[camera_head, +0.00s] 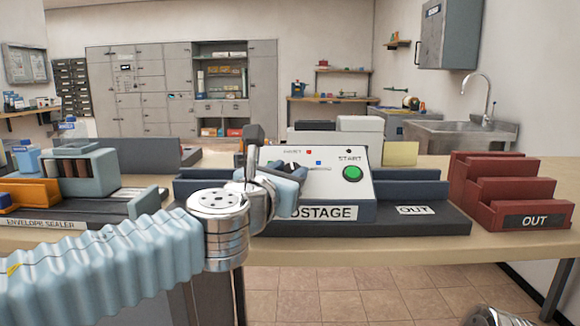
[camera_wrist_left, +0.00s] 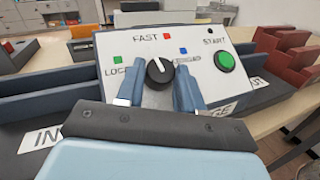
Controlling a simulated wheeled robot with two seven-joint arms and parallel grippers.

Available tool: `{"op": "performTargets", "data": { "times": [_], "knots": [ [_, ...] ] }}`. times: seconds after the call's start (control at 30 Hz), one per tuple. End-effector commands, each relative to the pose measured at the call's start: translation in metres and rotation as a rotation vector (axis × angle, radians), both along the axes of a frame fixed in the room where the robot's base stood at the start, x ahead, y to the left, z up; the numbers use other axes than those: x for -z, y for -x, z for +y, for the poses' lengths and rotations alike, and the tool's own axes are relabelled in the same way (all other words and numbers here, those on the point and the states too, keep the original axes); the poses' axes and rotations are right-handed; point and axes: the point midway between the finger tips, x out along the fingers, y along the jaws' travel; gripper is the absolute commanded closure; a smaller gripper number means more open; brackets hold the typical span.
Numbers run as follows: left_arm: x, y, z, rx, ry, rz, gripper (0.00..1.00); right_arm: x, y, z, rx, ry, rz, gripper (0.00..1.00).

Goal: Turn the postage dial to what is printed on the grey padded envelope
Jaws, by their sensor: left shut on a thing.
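The postage machine (camera_head: 350,205) stands on the counter, its sloped white panel facing me. In the left wrist view its black dial (camera_wrist_left: 159,74) has a white pointer line aimed up and slightly left, towards the FAST mark with a red square. A green square marks a label starting LOC at left; a blue square marks a partly covered label at right. My left gripper (camera_wrist_left: 158,90) is shut on the dial, one finger on each side; it also shows in the head view (camera_head: 285,170), hiding the dial there. I cannot make out the grey padded envelope. My right gripper is out of view.
A green START button (camera_head: 353,174) is right of the dial. A red OUT rack (camera_head: 510,195) stands at right, and the envelope sealer (camera_head: 60,215) at left. Dark trays flank the machine. A sink (camera_head: 460,135) is behind at right.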

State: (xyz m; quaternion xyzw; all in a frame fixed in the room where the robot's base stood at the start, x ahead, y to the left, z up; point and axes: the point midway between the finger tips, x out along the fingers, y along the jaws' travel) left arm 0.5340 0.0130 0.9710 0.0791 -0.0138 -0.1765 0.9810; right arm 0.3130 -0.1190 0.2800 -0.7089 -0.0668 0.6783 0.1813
Motion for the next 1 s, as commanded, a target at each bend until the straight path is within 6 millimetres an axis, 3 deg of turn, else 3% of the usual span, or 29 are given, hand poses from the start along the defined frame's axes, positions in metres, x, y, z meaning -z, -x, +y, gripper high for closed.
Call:
{"op": "performTargets", "data": {
  "times": [0.33, 0.93, 0.97, 1.0],
  "knots": [
    [-0.002, -0.002, 0.003, 0.136, -0.092, 0.002, 0.93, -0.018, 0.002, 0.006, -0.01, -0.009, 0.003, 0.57],
    [-0.001, -0.002, 0.003, 0.171, -0.114, 0.001, 0.93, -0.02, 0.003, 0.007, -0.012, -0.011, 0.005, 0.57],
    [-0.001, -0.002, 0.003, 0.171, -0.114, 0.001, 0.61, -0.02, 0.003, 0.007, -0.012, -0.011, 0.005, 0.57],
    [-0.001, -0.002, 0.003, 0.171, -0.114, 0.001, 0.55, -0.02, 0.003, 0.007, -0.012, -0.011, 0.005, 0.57]
  ]
}}
